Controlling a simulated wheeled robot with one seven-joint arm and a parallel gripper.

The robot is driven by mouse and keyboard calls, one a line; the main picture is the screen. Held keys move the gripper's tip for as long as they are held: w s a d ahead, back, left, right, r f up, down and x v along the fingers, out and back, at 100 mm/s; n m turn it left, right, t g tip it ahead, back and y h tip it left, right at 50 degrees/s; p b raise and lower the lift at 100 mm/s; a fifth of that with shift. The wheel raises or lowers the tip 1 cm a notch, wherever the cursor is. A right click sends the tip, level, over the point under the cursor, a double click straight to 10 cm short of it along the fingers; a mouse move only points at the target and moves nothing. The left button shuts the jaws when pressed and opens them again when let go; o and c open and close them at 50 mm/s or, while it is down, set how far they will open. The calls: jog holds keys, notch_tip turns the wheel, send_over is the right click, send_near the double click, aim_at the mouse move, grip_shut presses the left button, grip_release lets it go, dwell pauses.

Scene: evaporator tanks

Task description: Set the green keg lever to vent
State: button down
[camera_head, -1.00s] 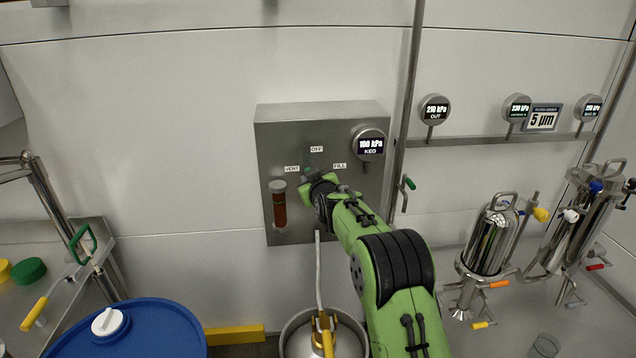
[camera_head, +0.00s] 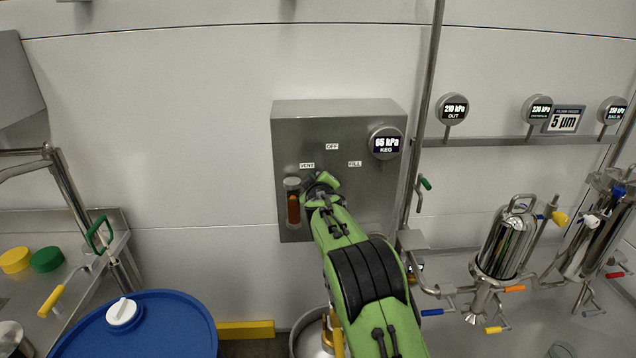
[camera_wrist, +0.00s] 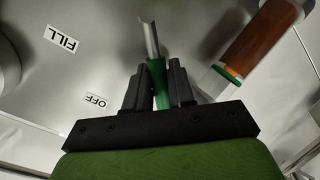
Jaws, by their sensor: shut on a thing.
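The green keg lever (camera_wrist: 157,78) has a silver shaft and a green grip. In the wrist view it stands between the two black fingers of my gripper (camera_wrist: 158,90), which is shut on the grip. In the head view my gripper (camera_head: 318,188) is at the steel panel (camera_head: 345,118), just below the VENT label (camera_head: 307,166). My wrist largely hides the lever there. The keg gauge (camera_head: 385,143) reads 65 kPa.
A brown sight tube (camera_head: 294,209) is close left of my gripper and also shows in the wrist view (camera_wrist: 258,45). A vertical pipe (camera_head: 422,120) runs right of the panel. A blue drum (camera_head: 175,322) stands lower left. A keg below is partly hidden by my arm.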

jog(key=shift+f, duration=0.1)
jog(key=c, duration=1.1)
grip_release()
jog(key=shift+o, duration=0.2)
jog(key=v, duration=1.5)
jog(key=shift+s, duration=0.4)
